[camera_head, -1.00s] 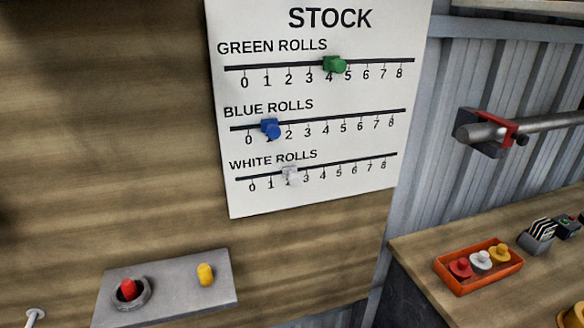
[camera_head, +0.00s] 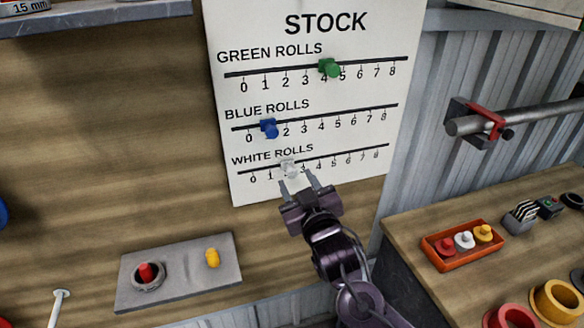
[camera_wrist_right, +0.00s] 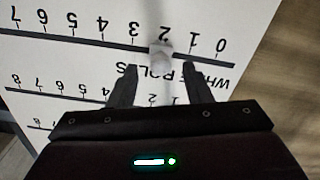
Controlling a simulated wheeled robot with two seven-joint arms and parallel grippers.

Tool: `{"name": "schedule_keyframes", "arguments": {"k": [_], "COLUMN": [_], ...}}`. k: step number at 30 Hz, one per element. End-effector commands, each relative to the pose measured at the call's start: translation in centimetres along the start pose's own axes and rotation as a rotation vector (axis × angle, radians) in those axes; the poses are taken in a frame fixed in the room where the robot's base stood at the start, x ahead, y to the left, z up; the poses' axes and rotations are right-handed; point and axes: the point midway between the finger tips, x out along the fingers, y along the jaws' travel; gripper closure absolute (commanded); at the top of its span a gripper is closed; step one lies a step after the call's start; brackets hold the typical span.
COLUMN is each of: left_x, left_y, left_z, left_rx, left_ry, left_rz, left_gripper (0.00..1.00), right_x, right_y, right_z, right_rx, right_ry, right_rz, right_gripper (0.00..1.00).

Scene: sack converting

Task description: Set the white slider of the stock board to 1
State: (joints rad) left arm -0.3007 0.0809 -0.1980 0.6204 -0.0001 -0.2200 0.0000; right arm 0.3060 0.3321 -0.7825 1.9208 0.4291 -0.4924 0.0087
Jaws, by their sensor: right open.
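The stock board (camera_head: 395,45) hangs on the wooden wall with three slider scales. The white slider (camera_head: 290,167) sits on the lowest scale, at about 2, and shows in the right wrist view (camera_wrist_right: 161,54) at the 2 mark. The green slider (camera_head: 329,68) is between 4 and 5. The blue slider (camera_head: 269,128) is at about 1. My right gripper (camera_head: 299,178) is open just below the white slider. In the right wrist view its open fingers (camera_wrist_right: 159,72) point towards the slider from either side, apart from it. My left gripper is not in view.
A grey panel (camera_head: 185,285) with a red button and a yellow knob is below left. An orange tray (camera_head: 446,262) with several coloured pieces lies on the bench at right. A pipe (camera_head: 540,115) in a red clamp is above the bench.

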Motion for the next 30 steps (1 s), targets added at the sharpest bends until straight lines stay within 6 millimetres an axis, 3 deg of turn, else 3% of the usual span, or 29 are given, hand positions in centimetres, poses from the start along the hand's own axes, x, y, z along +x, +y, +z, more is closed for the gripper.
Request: {"name": "schedule_keyframes", "arguments": {"k": [3, 9, 19, 30], "left_x": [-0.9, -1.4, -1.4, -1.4], "left_y": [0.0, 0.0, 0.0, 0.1], "left_z": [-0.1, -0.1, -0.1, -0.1], "left_rx": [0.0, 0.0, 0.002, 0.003], "left_ry": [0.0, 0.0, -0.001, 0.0], "left_rz": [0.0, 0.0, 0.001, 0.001], "left_gripper": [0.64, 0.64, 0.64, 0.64], "right_x": [2.0, 3.9, 4.3, 4.2], "right_y": [0.1, 0.0, 0.0, 0.0], "right_z": [-0.3, -0.1, 0.1, 0.1], "right_rx": [-0.002, -0.001, 0.0, 0.0], "right_ry": [-0.001, -0.001, 0.0, -0.001], "right_rz": [0.0, 0.0, -0.001, -0.001], "right_gripper": [0.55, 0.55, 0.55, 1.0]}}
